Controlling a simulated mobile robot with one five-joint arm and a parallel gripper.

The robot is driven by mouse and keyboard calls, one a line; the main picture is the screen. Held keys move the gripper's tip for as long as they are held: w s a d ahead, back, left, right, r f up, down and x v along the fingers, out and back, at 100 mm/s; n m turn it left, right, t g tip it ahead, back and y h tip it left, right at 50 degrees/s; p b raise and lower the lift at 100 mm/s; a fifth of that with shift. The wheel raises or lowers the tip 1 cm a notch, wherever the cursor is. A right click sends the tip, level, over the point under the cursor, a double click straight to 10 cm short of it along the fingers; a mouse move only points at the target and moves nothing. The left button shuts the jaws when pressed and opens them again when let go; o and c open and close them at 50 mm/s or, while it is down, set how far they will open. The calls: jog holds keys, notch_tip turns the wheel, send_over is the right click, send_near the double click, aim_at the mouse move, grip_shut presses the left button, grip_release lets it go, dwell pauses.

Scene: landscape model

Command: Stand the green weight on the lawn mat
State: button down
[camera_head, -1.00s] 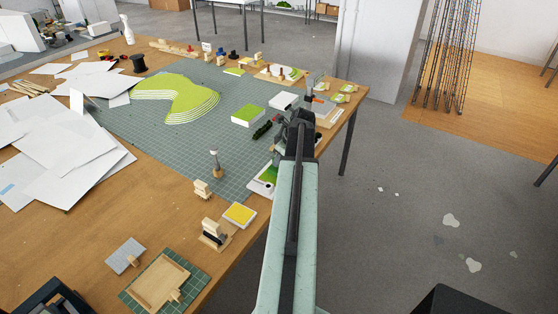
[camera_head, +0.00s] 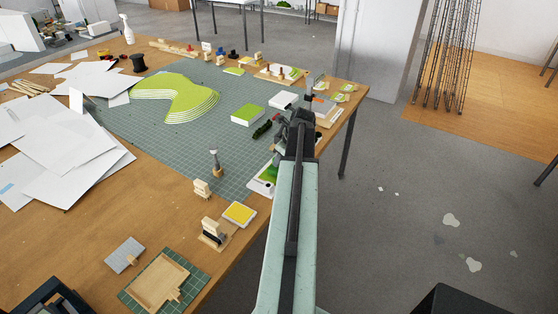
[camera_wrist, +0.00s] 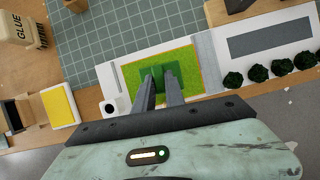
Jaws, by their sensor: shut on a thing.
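The lawn mat (camera_wrist: 190,55) is a bright green rectangle with an orange-brown edge on a white model board (camera_wrist: 118,77). My gripper (camera_wrist: 160,77) is over the mat in the wrist view, its two dark fingers shut on the dark green weight (camera_wrist: 178,70). The weight appears within the mat's outline. Its underside is hidden, so I cannot tell whether it touches the mat. In the head view my arm hides most of the gripper and the weight; a bit of green on the board (camera_head: 256,187) shows left of the arm.
Several dark green shrubs (camera_wrist: 257,73) line the white board by a grey strip (camera_wrist: 270,42). A yellow pad (camera_wrist: 59,107) and a block marked GLUE (camera_wrist: 16,30) lie to the left. The green cutting mat (camera_head: 185,140) has clear areas. The table edge is close by.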

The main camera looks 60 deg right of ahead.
jog(key=shift+f, duration=0.1)
jog(key=c, duration=1.3)
grip_release()
jog(key=p+v, duration=0.6)
jog(key=v, duration=0.1)
